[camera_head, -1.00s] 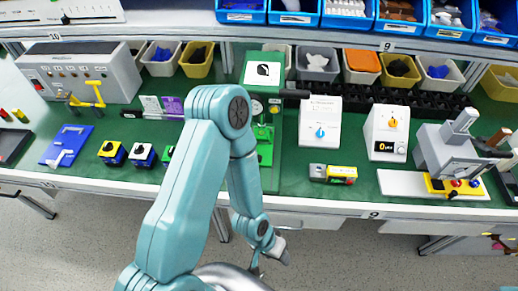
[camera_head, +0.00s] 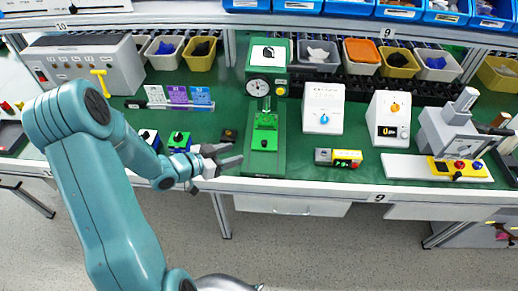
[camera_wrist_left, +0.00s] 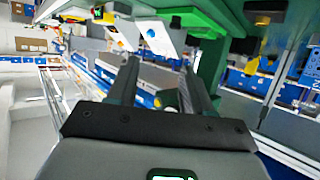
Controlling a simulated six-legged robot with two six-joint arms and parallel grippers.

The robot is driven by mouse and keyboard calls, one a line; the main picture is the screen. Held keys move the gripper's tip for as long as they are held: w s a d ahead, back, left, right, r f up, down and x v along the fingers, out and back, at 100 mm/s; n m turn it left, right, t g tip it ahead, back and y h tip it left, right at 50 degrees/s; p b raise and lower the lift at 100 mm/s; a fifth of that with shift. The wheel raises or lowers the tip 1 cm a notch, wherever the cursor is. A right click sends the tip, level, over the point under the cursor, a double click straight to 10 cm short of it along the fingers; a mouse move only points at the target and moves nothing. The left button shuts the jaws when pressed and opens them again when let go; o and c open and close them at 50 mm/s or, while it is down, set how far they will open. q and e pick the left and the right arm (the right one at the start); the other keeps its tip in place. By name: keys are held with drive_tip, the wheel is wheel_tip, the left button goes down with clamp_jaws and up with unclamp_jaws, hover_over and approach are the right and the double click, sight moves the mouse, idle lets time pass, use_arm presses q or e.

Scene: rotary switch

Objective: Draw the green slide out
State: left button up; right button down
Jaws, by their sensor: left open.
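A green stand (camera_head: 279,150) with a round dial and a black knob panel on top stands on the bench in the middle of the head view. A green block (camera_head: 265,122), which looks like the slide, sits low on its front. My left gripper (camera_head: 234,155) is open and empty at the bench's front edge, left of the stand's base and apart from it. In the left wrist view, my two dark fingers (camera_wrist_left: 163,75) are spread with nothing between them. Green parts (camera_wrist_left: 190,14) show beyond them at the top. My right gripper is out of view.
A small green-topped switch box (camera_head: 180,139) and colored cards (camera_head: 178,96) are left of the stand. A yellow-and-grey box (camera_head: 338,157), a white box with a blue knob (camera_head: 323,108) and a meter (camera_head: 388,118) are right. Bins (camera_head: 317,55) line the back.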

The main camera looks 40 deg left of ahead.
use_arm(q)
drive_tip(key=a, duration=0.2)
drive_tip(key=y+p, duration=0.1)
drive_tip(key=p, duration=0.1)
approach(263, 142)
drive_tip(key=shift+n, duration=0.3)
drive_tip(key=x, duration=0.9)
drive_tip(key=shift+s+d+r, duration=0.1)
drive_tip(key=c, duration=0.4)
clamp_jaws()
